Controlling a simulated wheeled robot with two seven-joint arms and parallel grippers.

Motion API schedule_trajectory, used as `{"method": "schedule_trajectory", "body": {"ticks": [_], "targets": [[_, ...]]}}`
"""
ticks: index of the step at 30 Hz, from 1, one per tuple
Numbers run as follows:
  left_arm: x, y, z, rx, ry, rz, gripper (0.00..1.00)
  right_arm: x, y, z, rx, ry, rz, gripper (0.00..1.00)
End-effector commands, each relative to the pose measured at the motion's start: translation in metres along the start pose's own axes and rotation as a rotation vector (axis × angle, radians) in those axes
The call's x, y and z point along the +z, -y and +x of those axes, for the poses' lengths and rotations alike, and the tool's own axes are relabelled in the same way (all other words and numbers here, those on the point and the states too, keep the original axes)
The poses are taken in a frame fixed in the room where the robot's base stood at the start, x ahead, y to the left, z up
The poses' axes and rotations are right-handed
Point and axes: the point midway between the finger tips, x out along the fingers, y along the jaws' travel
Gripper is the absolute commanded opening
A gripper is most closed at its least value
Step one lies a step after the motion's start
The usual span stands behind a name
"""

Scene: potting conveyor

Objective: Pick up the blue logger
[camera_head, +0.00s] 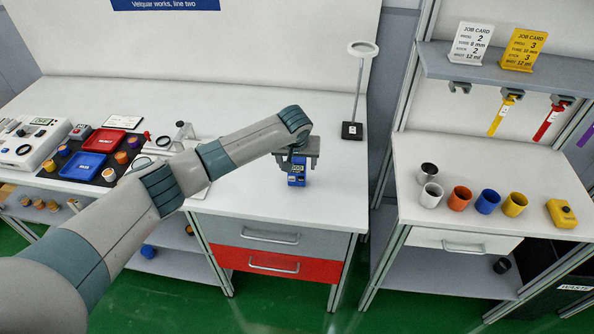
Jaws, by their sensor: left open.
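The blue logger (297,181) stands on the white bench top, near the front edge above the drawers. It is a small blue block with a dark display on its upper part. My left arm reaches in from the left, and my left gripper (297,164) points down at the logger, with its jaws open around or just above the logger's top. The gripper's body hides part of the logger's top, and I cannot tell whether the fingers touch it. My right gripper is not in view.
A ring stand (352,131) stands at the bench's back right. A red tray (108,140) and a blue tray (83,165) lie on the left. On the right bench are several cups, including an orange cup (459,199), and a yellow device (561,213). Bench space right of the logger is clear.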

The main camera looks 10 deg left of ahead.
Motion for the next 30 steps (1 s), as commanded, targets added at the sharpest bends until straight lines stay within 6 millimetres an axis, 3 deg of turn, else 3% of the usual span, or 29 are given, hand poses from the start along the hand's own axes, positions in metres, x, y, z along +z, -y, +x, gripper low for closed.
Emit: {"method": "schedule_trajectory", "body": {"ticks": [9, 11, 15, 16, 30], "targets": [[-0.0001, -0.0002, -0.0003, 0.000, 0.000, 0.000, 0.67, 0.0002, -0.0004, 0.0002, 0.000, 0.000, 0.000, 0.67], [-0.0001, -0.0002, -0.0004, 0.000, 0.000, 0.000, 0.55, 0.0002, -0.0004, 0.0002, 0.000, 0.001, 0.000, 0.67], [-0.0001, -0.0002, -0.0004, 0.000, 0.000, 0.000, 0.22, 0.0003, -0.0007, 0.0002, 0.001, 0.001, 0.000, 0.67], [-0.0002, -0.0001, -0.0004, 0.000, 0.000, 0.000, 0.18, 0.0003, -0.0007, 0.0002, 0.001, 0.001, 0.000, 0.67], [-0.0045, -0.0008, -0.0087, 0.003, -0.003, 0.000, 0.18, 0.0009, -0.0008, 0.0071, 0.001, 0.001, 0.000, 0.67]]}}
